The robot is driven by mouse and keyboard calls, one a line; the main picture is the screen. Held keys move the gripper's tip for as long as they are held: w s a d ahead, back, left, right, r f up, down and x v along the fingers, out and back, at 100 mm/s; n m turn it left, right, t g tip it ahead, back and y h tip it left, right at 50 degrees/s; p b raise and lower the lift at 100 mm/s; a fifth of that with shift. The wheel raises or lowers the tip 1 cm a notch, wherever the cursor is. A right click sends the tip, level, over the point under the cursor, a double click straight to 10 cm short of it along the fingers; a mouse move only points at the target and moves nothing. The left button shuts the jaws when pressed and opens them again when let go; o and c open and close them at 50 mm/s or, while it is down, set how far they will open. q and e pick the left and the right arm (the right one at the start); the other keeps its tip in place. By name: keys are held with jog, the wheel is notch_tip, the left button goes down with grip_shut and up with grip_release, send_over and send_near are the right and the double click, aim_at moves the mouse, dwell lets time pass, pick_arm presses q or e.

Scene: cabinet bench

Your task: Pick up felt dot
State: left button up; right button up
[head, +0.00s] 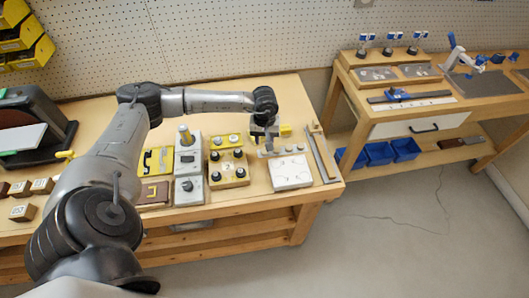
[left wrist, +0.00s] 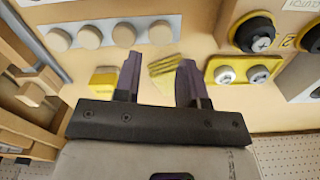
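Several round beige felt dots sit in a row on a light grey strip (left wrist: 75,22) in the left wrist view; one felt dot (left wrist: 160,32) lies at the row's end nearest the fingers. The strip shows small in the head view (head: 284,151). My left gripper (left wrist: 160,62) is open, its two dark fingers apart, with no felt dot between them. In the head view, my left gripper (head: 265,146) hangs low beside the strip, partly hiding it. Whether the fingertips touch anything is unclear. My right gripper is not in view.
A yellow block (head: 285,130) stands behind the strip; yellow also shows around the fingers. A second bench (head: 400,112) stands across a gap.

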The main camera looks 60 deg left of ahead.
aim_at(264, 150)
pick_arm(q)
jog(key=shift+f+b, duration=0.45)
jog(key=shift+f, duration=2.6)
jog(key=shift+c, duration=0.4)
jog(key=c, duration=0.5)
